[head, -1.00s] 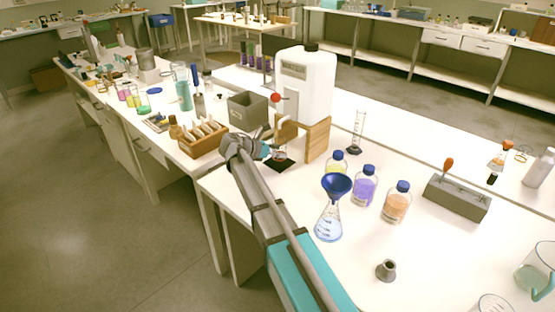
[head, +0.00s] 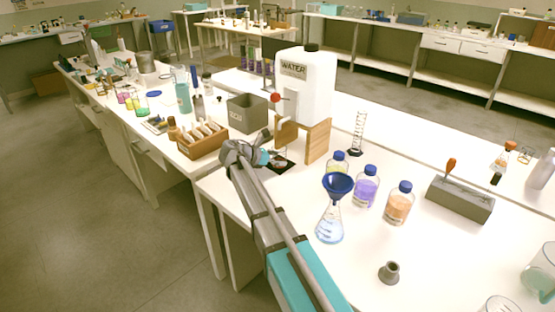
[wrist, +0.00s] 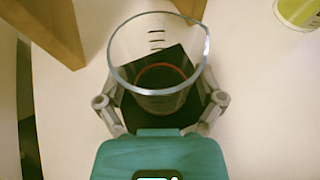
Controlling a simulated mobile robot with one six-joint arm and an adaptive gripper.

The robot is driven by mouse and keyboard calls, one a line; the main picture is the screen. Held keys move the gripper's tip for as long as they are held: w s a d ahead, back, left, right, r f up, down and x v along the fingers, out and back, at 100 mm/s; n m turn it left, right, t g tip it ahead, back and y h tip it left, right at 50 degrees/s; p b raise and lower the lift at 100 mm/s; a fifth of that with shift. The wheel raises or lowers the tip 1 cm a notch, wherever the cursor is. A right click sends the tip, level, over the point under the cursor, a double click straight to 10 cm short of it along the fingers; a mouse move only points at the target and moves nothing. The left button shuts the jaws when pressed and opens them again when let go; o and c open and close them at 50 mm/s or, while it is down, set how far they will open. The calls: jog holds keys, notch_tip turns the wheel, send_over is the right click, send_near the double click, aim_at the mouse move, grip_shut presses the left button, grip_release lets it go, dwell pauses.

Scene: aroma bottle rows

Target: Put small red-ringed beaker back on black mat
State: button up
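The small clear beaker (wrist: 158,50) with a red ring near its base sits between the fingers of my gripper (wrist: 160,100), which look closed on its sides. In the head view, my gripper (head: 262,158) reaches the beaker (head: 279,156) from the left, and my arm partly hides it. The black mat (head: 284,168) lies on the white bench below the beaker. In the wrist view, the mat (wrist: 174,57) shows through and behind the beaker. The beaker looks upright. I cannot tell whether its base touches the mat.
A wooden stand (head: 317,140) with a white water container (head: 305,85) is just behind the mat. A blue funnel in a flask (head: 331,215) and several capped bottles stand to the right. A wooden rack (head: 203,139) and a grey bin (head: 247,112) are on the left.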

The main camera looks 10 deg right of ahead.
jog(key=shift+r, duration=0.2)
dwell(0.4)
jog(key=shift+a+r+p, duration=0.1)
jog(key=shift+a+p, duration=0.1)
jog(key=shift+p, duration=0.1)
jog(key=p+v, duration=0.3)
jog(key=v, duration=0.6)
jog(key=shift+s+a+r+p, duration=0.1)
jog(key=shift+a+r+p, duration=0.1)
jog(key=shift+a+p, duration=0.15)
jog(key=shift+p+v, duration=0.3)
jog(key=shift+v, duration=0.55)
dwell(0.4)
